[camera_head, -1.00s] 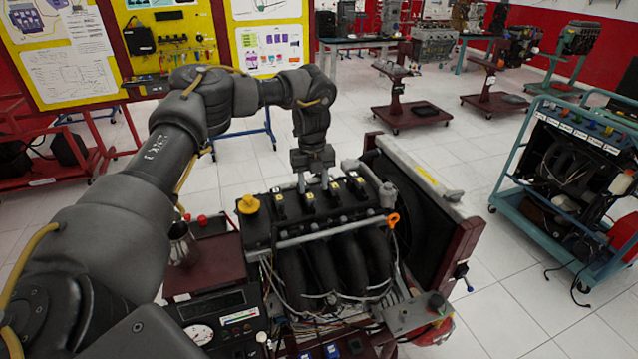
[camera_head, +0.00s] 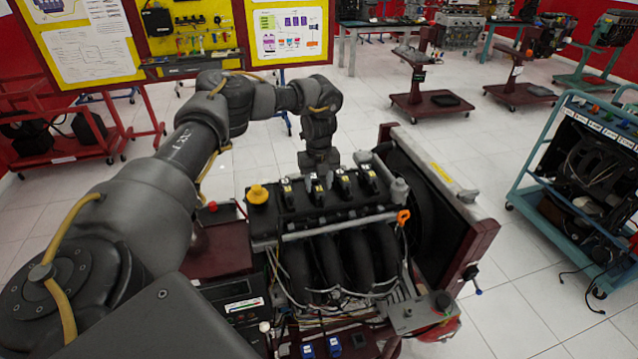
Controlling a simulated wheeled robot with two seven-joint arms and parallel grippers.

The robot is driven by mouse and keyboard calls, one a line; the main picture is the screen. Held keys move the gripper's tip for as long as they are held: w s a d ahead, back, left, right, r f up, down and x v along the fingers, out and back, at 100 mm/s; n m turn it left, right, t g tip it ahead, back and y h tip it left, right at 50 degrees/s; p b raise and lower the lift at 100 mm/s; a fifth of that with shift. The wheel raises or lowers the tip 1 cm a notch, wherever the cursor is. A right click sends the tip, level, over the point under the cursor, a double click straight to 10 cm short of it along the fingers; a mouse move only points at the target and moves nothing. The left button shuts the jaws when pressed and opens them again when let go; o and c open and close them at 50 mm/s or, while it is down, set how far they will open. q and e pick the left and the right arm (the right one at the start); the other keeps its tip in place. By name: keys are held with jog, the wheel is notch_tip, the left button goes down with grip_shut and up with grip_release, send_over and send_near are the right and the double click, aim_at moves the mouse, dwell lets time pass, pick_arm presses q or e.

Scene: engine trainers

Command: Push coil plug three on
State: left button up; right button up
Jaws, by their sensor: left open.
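The engine (camera_head: 325,215) stands in the middle with a row of several dark coil plugs on top. Counting from the left, the third coil plug (camera_head: 343,183) has a small pale label, its number too small to read. The second coil plug (camera_head: 318,190) sits to its left. My left gripper (camera_head: 321,181) points down at the rear of this row, close to the second and third plugs. Its jaws are open, with nothing seen between them. The fingertips are partly hidden by the plugs, so I cannot tell whether they touch one. My right gripper is out of view.
A yellow cap (camera_head: 258,194) is at the engine's left end and an orange ring handle (camera_head: 403,217) at its right front. The radiator frame (camera_head: 440,185) rises at right. A teal trainer cart (camera_head: 580,170) stands farther right. Tiled floor between is clear.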

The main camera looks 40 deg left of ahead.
pick_arm(q)
jog(key=shift+s+f, duration=0.1)
jog(key=shift+f, duration=0.6)
grip_shut()
